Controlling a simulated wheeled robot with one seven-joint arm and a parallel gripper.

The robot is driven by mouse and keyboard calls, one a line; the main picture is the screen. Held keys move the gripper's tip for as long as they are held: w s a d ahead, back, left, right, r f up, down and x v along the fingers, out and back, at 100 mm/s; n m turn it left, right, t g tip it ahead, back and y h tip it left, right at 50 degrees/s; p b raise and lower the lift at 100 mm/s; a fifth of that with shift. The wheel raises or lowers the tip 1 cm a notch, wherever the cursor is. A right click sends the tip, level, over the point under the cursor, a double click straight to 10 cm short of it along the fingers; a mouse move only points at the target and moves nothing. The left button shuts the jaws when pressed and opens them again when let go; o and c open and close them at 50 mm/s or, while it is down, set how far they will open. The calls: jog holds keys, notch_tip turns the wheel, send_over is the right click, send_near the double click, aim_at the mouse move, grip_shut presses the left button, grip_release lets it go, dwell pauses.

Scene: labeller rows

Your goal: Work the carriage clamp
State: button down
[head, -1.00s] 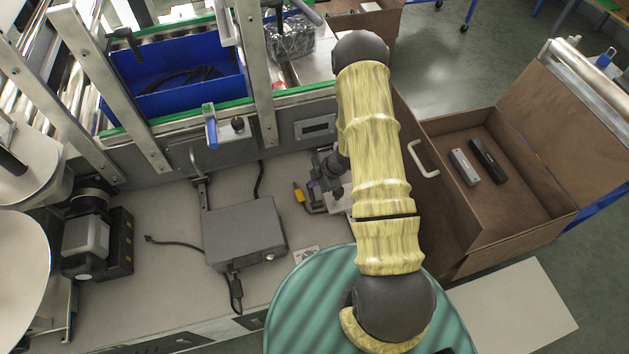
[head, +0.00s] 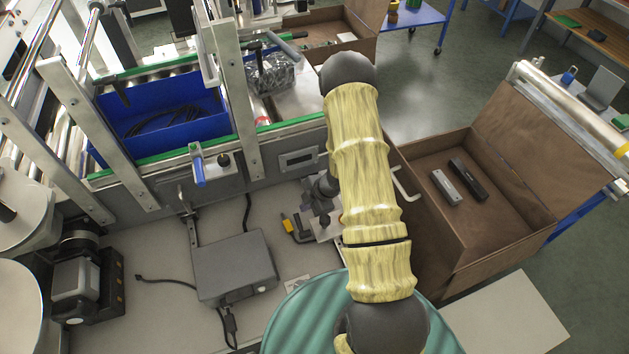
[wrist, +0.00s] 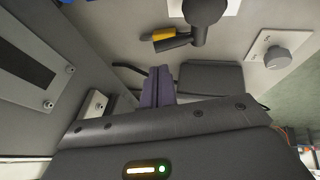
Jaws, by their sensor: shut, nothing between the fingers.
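My gripper (wrist: 158,88) is shut and empty in the wrist view. In the head view its end is mostly hidden behind my arm. A dark lever with a yellow end (wrist: 163,36) stands ahead of the fingers in the wrist view, apart from them, beside a dark round post (wrist: 203,12) on a pale plate. The yellow-ended lever also shows in the head view (head: 289,224), just left of my gripper. A blue-handled lever (head: 198,170) hangs from the rail at the left. I cannot tell which lever is the carriage clamp.
A grey box (head: 235,266) with cables sits on the bench left of my arm. A blue bin (head: 165,122) lies behind the green-edged rail. A round knob (wrist: 277,57) on a pale plate is at the right in the wrist view. An open brown case (head: 520,235) stands right.

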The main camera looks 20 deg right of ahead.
jog(key=w+d+r+p, duration=0.1)
jog(key=d+r, duration=0.2)
jog(key=r, duration=0.4)
jog(key=shift+w+d+r, duration=0.15)
jog(key=shift+w+r, duration=0.15)
jog(key=shift+w, duration=0.05)
notch_tip(320, 180, up, 14)
jog(key=m+t+h, duration=0.2)
jog(key=m+h, duration=0.3)
jog(key=m, duration=0.4)
jog(key=s+a+r+m+g, duration=0.1)
jog(key=s+a+r+m, duration=0.2)
jog(key=s, duration=0.5)
jog(key=s+a+r+m+g, duration=0.1)
jog(key=s+a+r+m, duration=0.2)
jog(key=s+r+m, duration=0.3)
jog(key=s+m, duration=0.1)
jog(key=s, duration=0.1)
jog(key=shift+s, duration=0.3)
